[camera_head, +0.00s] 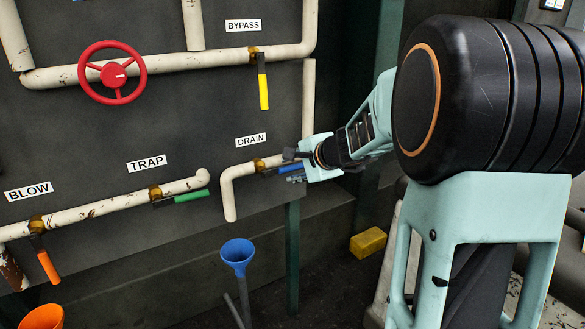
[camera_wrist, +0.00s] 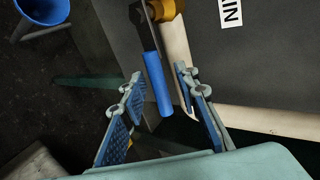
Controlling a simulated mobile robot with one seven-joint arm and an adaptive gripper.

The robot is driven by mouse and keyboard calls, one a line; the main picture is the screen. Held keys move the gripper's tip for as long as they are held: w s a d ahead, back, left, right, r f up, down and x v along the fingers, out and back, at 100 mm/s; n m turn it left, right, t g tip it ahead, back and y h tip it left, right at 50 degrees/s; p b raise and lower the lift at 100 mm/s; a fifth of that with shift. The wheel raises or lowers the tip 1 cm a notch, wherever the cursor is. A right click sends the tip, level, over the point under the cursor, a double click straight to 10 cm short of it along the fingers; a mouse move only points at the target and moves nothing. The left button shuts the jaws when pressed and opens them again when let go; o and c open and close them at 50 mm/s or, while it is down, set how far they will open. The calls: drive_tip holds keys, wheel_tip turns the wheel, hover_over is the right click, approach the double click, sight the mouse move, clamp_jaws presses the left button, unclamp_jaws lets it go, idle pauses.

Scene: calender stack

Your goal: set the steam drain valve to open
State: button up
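The drain valve has a blue lever (camera_head: 287,169) and a brass body (camera_head: 260,164), on a pale pipe under the "DRAIN" label (camera_head: 251,140). The lever points right, roughly along the pipe and angled slightly away from it. In the wrist view the blue lever (camera_wrist: 157,85) reaches down between my fingers. My gripper (camera_head: 293,167) is at the lever's free end, partly covering it in the head view. In the wrist view my gripper (camera_wrist: 156,85) is open, with a finger on each side of the lever and visible gaps.
Other levers are yellow at BYPASS (camera_head: 263,82), green at TRAP (camera_head: 191,196) and orange at BLOW (camera_head: 48,262). A red handwheel (camera_head: 112,73) is upper left. A blue funnel (camera_head: 237,253) stands below the drain pipe. A yellow block (camera_head: 368,242) lies on the floor.

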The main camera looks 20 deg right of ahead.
drive_tip(key=v, duration=0.7)
drive_tip(key=shift+s, duration=0.25)
drive_tip(key=shift+r, duration=0.15)
